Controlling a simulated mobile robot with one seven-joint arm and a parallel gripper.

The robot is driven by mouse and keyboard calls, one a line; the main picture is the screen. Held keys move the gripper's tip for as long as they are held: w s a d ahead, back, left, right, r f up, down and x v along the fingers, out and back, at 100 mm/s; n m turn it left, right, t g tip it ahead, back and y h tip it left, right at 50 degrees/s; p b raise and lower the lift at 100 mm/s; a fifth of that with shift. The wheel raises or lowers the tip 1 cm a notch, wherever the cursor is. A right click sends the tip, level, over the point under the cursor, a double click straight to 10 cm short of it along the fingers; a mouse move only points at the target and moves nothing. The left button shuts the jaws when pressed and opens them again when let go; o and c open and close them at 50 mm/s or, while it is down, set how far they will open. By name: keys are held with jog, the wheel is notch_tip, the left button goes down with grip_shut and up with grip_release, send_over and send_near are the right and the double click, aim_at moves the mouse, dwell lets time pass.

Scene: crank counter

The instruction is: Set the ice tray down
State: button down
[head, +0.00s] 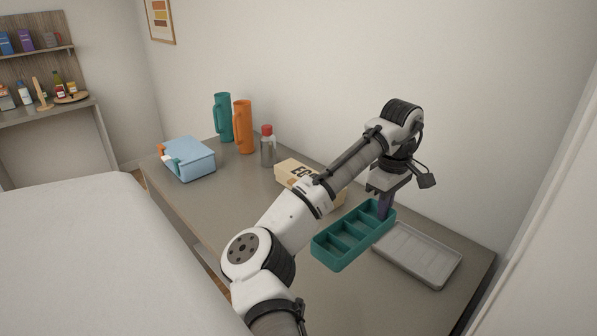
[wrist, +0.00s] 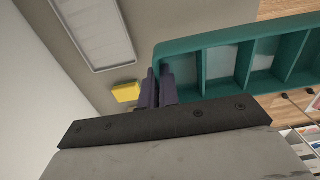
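The ice tray (head: 342,262) is teal, long and open-topped, with several compartments in a row. My gripper (head: 385,208) points down at its far right end in the head view. In the wrist view my dark purple fingers (wrist: 157,88) are closed on the end wall of the ice tray (wrist: 205,40), one on each side. The tray looks roughly level and appears held above the counter. The height of the gap under it is hard to tell. The compartment floors look paler than the walls.
A shallow grey tray (head: 425,262) lies on the counter (head: 235,208) just right of the ice tray. A yellow block (wrist: 126,91) lies near my fingers. Behind stand an egg carton (head: 292,172), a red-capped bottle (head: 267,150), orange (head: 243,128) and teal jugs (head: 222,118), and a blue box (head: 192,160).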

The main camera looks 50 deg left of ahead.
aim_at(370, 275)
notch_tip(370, 275, down, 20)
jog(key=shift+r+p, duration=0.1)
jog(key=shift+p, duration=0.45)
dwell(0.3)
jog(key=c, duration=2)
grip_release()
jog(key=o, duration=0.4)
jog(key=shift+c, duration=0.2)
notch_tip(370, 275, up, 12)
